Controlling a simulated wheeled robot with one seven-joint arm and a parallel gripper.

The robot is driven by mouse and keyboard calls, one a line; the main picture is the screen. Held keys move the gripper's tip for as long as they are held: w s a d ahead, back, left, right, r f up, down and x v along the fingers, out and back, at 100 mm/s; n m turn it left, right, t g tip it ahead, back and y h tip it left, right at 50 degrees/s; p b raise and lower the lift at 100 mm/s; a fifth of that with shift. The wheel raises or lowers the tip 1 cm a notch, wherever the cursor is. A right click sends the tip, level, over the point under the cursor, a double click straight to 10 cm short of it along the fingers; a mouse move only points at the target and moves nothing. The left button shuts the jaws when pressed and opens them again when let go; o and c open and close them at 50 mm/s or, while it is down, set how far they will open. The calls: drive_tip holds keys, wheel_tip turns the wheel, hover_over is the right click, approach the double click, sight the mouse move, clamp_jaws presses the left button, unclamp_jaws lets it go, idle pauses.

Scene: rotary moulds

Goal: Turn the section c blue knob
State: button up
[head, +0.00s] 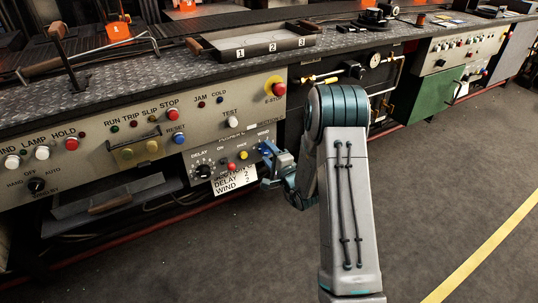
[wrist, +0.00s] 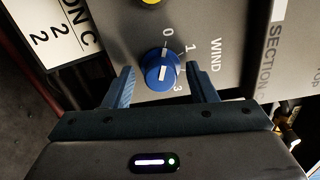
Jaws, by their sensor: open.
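The blue knob (wrist: 160,76) labelled WIND sits on the grey panel in the wrist view, with a white pointer line on its face. The scale marks 0, 1 and 3 show around it; the 2 is hidden, seemingly behind a finger. My gripper (wrist: 160,70) is open, with one finger on each side of the knob and a visible gap on both sides. In the head view my gripper (head: 270,158) is at the panel's lower right and largely covers the knob. A white card (head: 236,181) reads DELAY 2, WIND 2.
Left of my gripper in the head view are a yellow button (head: 243,156), a red button (head: 231,167) and the black DELAY knob (head: 203,171). A red E-stop (head: 279,89) is above. A tray (head: 258,43) lies on the bench top. The floor (head: 430,190) at right is clear.

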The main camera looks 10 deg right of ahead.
drive_tip(key=p+v, duration=0.1)
drive_tip(key=v, duration=1.3)
drive_tip(key=shift+p, duration=0.35)
drive_tip(key=shift+w+r, duration=0.1)
drive_tip(key=s+a+r+n+g+y+p, duration=0.4)
drive_tip(key=a+r+n+g+y+p, duration=0.25)
drive_tip(key=a+r, duration=0.65)
drive_tip(key=s+a+r+n+g+p, duration=0.4)
drive_tip(key=s+r+n+g+p, duration=0.2)
drive_tip(key=s+r+g+p, duration=0.8)
drive_tip(key=s+d+r+n+t+h+p, duration=0.1)
drive_tip(key=s+d+r+t+h+p, duration=0.1)
drive_tip(key=d+r+h, duration=0.4)
drive_tip(key=s+d+r+n+t+h+p, duration=0.2)
drive_tip(key=s+d+r+t+h+p, duration=0.1)
drive_tip(key=r, duration=0.7)
drive_tip(key=d+t+h+p, duration=0.1)
drive_tip(key=d+h+p, duration=0.1)
drive_tip(key=d+h, duration=0.1)
drive_tip(key=shift+s+d+r, duration=0.3)
drive_tip(key=shift+d+r, duration=0.05)
